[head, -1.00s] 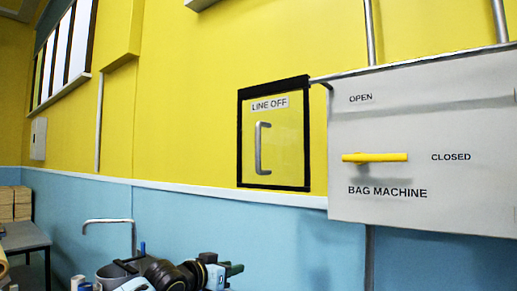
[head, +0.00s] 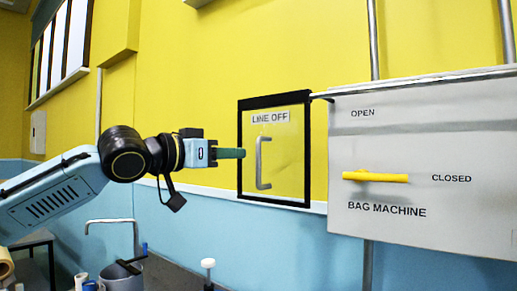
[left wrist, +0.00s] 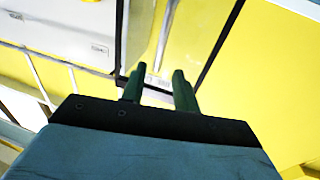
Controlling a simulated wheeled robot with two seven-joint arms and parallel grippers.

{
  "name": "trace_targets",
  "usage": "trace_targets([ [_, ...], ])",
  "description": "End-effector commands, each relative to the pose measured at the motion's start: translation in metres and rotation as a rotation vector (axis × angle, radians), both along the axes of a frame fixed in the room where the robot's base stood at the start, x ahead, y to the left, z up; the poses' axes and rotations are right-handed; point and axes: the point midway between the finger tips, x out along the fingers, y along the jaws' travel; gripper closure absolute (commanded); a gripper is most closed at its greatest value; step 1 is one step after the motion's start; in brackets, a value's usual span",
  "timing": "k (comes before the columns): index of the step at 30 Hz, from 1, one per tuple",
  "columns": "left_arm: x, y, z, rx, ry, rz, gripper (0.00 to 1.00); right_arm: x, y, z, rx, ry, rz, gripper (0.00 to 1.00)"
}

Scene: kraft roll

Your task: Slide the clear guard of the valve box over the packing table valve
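The clear guard (head: 286,165) is a see-through, black-framed panel labelled LINE OFF, with a vertical grey handle (head: 260,163). It stands to the left of the grey valve panel (head: 450,118), which reads BAG MACHINE; I see no packing table label. The yellow valve lever (head: 375,176) lies level, in line with CLOSED, and is uncovered. My left gripper (head: 243,153) is at the guard's left edge, short of the handle in the picture. In the left wrist view its two green fingers (left wrist: 158,75) are apart with nothing visibly gripped. My right gripper is out of view.
A rail (head: 322,96) runs along the top of the guard and panel. Below stand a grey bin (head: 122,278), a white-topped post (head: 208,264) and a bent metal pipe (head: 112,221). The yellow wall around the guard is clear.

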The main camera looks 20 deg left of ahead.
Motion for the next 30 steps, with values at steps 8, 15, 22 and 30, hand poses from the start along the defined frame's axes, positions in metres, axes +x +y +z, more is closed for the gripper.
trace_targets([
  [8,0.049,-0.031,0.003,0.001,0.000,-0.001,0.70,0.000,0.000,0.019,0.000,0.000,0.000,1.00],
  [15,0.070,-0.043,0.002,0.000,-0.001,-0.001,0.70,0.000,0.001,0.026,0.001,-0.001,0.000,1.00],
  [22,0.074,-0.044,0.000,0.000,-0.001,0.001,0.70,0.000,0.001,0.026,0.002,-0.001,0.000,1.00],
  [30,0.073,-0.044,0.000,0.000,-0.001,0.000,0.91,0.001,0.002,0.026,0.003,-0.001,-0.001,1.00],
])
